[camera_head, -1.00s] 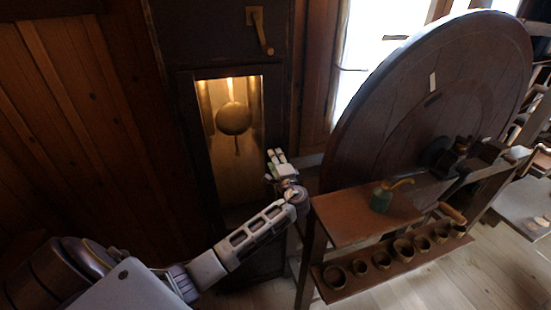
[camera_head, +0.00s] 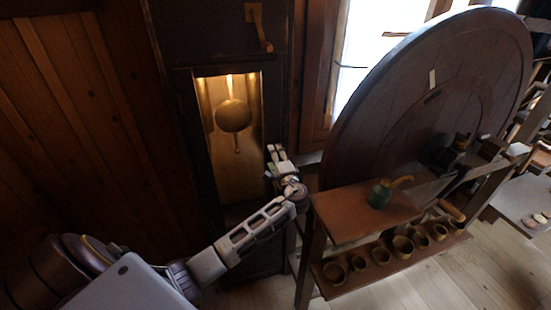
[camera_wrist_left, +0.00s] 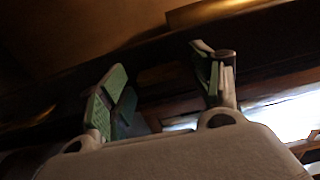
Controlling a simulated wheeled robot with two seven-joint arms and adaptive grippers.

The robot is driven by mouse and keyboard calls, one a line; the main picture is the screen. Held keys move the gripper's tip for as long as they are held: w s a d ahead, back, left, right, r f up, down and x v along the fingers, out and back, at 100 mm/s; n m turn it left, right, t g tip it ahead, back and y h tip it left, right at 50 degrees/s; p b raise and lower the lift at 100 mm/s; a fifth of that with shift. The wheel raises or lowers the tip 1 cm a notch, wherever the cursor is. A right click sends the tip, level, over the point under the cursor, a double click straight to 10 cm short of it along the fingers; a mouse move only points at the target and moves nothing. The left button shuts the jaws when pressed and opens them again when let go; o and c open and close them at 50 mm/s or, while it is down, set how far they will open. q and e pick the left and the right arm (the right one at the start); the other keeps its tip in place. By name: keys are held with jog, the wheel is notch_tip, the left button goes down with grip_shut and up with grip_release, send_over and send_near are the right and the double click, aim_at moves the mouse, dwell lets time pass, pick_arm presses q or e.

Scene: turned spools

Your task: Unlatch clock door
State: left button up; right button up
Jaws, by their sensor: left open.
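The clock is a tall dark wooden case whose door frame (camera_head: 201,140) surrounds a lit opening. A round brass pendulum (camera_head: 232,115) hangs inside it. A brass latch-like handle (camera_head: 259,28) is mounted higher on the case, its arm slanting down to the right. My left gripper (camera_head: 275,153) is at the right edge of the door, well below the brass handle and apart from it. In the left wrist view my left gripper's green-padded fingers (camera_wrist_left: 162,88) are spread with nothing between them, facing dark wood. My right gripper is not in view.
A large wooden wheel (camera_head: 400,120) stands to the right. A workbench shelf (camera_head: 350,212) beside my left forearm holds a green oil can (camera_head: 380,193). Several small cups sit in a lower rack (camera_head: 340,292). A plank wall (camera_head: 80,110) fills the left.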

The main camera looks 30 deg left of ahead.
pick_arm(q)
jog(key=v, duration=1.2)
dwell(0.6)
